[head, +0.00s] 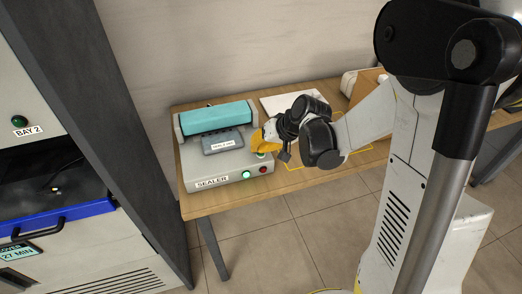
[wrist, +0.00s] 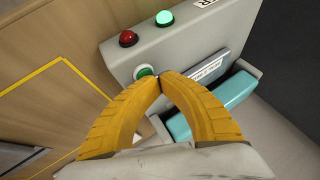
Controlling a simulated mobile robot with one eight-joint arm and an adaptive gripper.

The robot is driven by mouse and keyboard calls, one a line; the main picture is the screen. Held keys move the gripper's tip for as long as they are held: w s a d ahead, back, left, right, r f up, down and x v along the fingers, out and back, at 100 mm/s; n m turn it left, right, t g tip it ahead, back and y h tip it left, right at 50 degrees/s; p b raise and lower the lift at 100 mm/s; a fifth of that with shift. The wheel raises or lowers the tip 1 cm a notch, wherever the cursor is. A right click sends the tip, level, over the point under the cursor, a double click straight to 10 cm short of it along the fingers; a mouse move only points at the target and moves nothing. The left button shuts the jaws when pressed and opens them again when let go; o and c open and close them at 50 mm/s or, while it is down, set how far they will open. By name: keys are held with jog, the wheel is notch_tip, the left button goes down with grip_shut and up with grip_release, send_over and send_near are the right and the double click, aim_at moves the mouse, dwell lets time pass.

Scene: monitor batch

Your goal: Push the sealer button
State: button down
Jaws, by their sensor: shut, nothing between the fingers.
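The sealer (head: 222,177) is a grey box on the wooden table, with a teal bar across its back and a "SEALER" label on its front. Its green button in a white ring (wrist: 144,72) shows in the wrist view, partly covered by my fingertips. In the head view my gripper mostly hides that button. My gripper (wrist: 159,78) has yellow fingers that meet at the tips, empty, over the button's edge. It also shows in the head view (head: 257,145) above the sealer's right side. I cannot tell whether the tips touch the button.
A lit green lamp (wrist: 164,18) and a red one (wrist: 128,38) sit on the sealer's front edge. A labelled grey pouch (head: 223,142) lies on the sealer before the teal bar (head: 218,117). A dark cabinet post (head: 110,120) stands left; yellow-outlined table space lies right.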

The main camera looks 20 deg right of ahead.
jog(key=shift+r, duration=0.35)
notch_tip(320, 180, up, 6)
jog(key=p, duration=0.5)
jog(key=shift+r, duration=0.1)
